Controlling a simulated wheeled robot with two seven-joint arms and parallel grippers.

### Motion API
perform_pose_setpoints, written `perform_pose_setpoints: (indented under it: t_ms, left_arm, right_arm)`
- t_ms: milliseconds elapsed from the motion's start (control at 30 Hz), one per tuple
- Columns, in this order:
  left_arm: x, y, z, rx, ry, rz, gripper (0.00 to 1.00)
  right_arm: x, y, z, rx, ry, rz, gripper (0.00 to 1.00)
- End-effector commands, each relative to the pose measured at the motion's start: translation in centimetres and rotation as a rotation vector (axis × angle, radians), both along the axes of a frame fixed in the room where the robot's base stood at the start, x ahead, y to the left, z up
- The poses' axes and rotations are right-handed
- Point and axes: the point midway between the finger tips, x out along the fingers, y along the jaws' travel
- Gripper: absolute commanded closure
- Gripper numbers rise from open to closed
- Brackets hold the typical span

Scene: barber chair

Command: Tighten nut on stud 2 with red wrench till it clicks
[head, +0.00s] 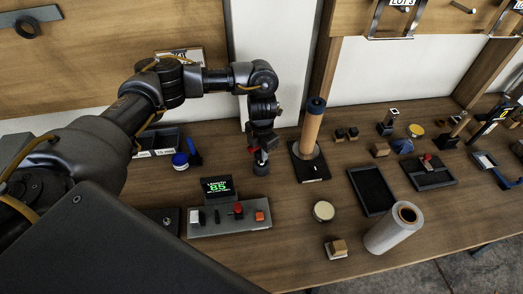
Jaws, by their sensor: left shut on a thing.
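My left gripper (260,157) points down over the bench, left of the black plate with the wooden post. It is shut on a small red and dark thing (252,150), which is mostly hidden by the fingers; I cannot tell for sure that it is the red wrench. A short dark cylinder (261,169) shows right below the fingertips; I cannot tell whether they touch. No numbered stud or nut can be made out at this size. My right gripper is not in view.
A grey control box (230,226) with a green "85" display (217,187) stands in front. A wooden post (312,125) rises from a black plate (310,170) close right of the gripper.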

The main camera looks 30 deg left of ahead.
Motion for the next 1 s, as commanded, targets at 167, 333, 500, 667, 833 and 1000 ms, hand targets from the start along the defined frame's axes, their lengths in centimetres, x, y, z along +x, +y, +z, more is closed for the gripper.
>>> perform_pose_setpoints:
  t_ms: [167, 333, 500, 667, 833, 1000]
  left_arm:
    - [0.04, -0.03, -0.40, 0.000, -0.001, 0.000, 1.00]
    - [0.04, -0.03, -0.70, 0.000, -0.001, 0.000, 1.00]
    - [0.04, -0.03, -0.74, 0.000, -0.001, 0.000, 1.00]
    - [0.04, -0.03, -0.73, 0.000, -0.001, 0.000, 1.00]
    - [0.02, -0.02, -0.74, 0.000, -0.001, 0.000, 0.57]
    - [0.01, -0.02, -0.77, 0.000, 0.000, 0.000, 0.53]
  right_arm:
    - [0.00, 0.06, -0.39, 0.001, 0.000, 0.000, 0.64]
    - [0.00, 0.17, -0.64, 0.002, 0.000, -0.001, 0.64]
    - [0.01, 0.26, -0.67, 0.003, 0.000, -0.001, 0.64]
    - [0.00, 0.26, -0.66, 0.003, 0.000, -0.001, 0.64]
    - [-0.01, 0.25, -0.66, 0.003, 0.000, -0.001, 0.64]
    - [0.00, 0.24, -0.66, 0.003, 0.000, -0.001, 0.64]
